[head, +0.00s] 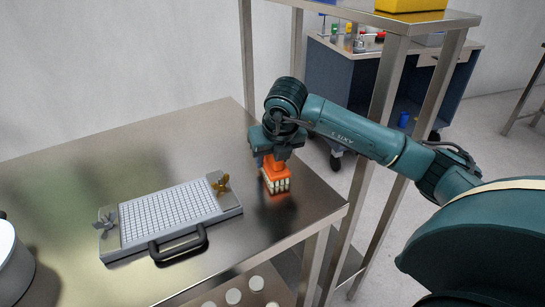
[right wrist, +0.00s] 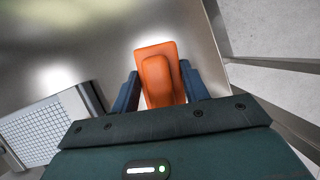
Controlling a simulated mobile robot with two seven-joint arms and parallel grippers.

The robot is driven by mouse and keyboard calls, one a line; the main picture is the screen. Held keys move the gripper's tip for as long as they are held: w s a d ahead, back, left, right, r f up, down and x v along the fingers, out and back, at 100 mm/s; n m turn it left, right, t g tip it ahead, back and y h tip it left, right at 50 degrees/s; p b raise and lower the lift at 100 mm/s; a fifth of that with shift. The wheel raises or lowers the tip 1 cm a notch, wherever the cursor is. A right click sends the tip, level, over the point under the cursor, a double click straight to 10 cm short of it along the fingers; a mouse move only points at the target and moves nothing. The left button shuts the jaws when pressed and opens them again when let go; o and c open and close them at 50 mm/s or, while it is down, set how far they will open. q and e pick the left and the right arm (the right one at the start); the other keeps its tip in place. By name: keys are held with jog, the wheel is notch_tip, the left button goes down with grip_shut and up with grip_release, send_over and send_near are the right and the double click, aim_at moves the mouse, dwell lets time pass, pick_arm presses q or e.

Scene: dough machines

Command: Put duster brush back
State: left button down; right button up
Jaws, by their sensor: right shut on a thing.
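The duster brush (head: 276,176) has an orange body and pale bristles pointing down. It is upright at the right part of the steel table (head: 150,136), close to the table's right edge. My right gripper (head: 271,157) is above it and shut on its orange handle. In the right wrist view the orange brush (right wrist: 155,68) sits between the two fingers of my right gripper (right wrist: 160,92). I cannot tell whether the bristles touch the table. My left gripper is not in view.
A grey tray-like device with a white grid (head: 168,215), a black handle and wing nuts lies left of the brush. A pale pot (head: 12,265) stands at the far left. Steel shelf posts (head: 384,85) rise beyond the table's right edge. The table's back left is clear.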

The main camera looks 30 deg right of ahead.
jog(key=o, duration=0.9)
jog(key=shift+r, duration=0.45)
jog(key=v, duration=1)
jog(key=shift+s+r+p, duration=0.25)
jog(key=shift+r+p, duration=0.05)
jog(key=shift+p, duration=0.1)
jog(key=shift+s+a+r, duration=0.1)
jog(key=shift+s+r, duration=0.05)
jog(key=shift+r, duration=0.15)
